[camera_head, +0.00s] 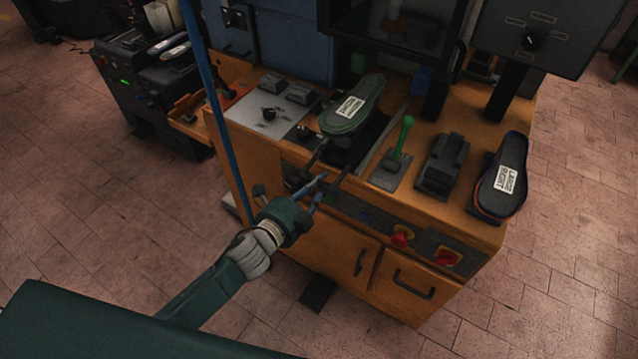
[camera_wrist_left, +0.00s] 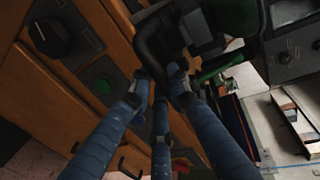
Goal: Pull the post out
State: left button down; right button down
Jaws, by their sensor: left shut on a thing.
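My left gripper (camera_head: 318,189) is at the front edge of the orange bench, with its blue fingers closed on a dark bar-like handle (camera_head: 333,172). In the left wrist view the fingers (camera_wrist_left: 160,87) close around the lower end of this black bent handle (camera_wrist_left: 152,48). The handle runs toward a dark post (camera_head: 361,146) on the bench top. A green sole-shaped piece with a white label (camera_head: 353,104) sits on the post and hides most of it. The fingers partly hide the grip. My right gripper is not in view.
A green-knobbed lever (camera_head: 402,138) stands right of the post. A dark block (camera_head: 442,165) and a labelled black sole (camera_head: 502,177) lie farther right. Red knobs (camera_head: 402,236) are on the bench front. A blue upright pole (camera_head: 215,105) stands left. Floor in front is mostly clear.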

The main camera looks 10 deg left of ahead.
pick_arm(q)
jog(key=c, duration=1.7)
grip_release()
jog(key=shift+s+a, duration=0.1)
jog(key=shift+s, duration=0.05)
jog(key=v, duration=1.2)
jog(key=shift+s+r, duration=0.1)
jog(key=shift+s, duration=0.1)
jog(key=s+a+f+n+g+y, duration=0.2)
jog(key=s+a+f+n, duration=0.1)
jog(key=f, duration=0.7)
jog(key=s+a+f+n+g+y, duration=0.1)
jog(key=s+a+f+n+g, duration=0.2)
jog(key=f, duration=0.8)
jog(key=s+a+f+n+g+y, duration=0.1)
jog(key=s+a+f+n+y, duration=0.2)
jog(key=f, duration=0.7)
jog(key=s+f+n+g, duration=0.2)
jog(key=s+f, duration=0.4)
jog(key=s, duration=0.3)
jog(key=s+d+f+n+g, duration=0.1)
jog(key=s+f+n+g, duration=0.2)
jog(key=s, duration=0.7)
jog(key=s+f+n+g, duration=0.2)
jog(key=s+f+n, duration=0.3)
jog(key=s+f, duration=0.5)
jog(key=shift+s+d+f+n+g+h, duration=0.15)
jog(key=shift+s+d+n+g+h, duration=0.05)
jog(key=shift+s+n+g+h, duration=0.1)
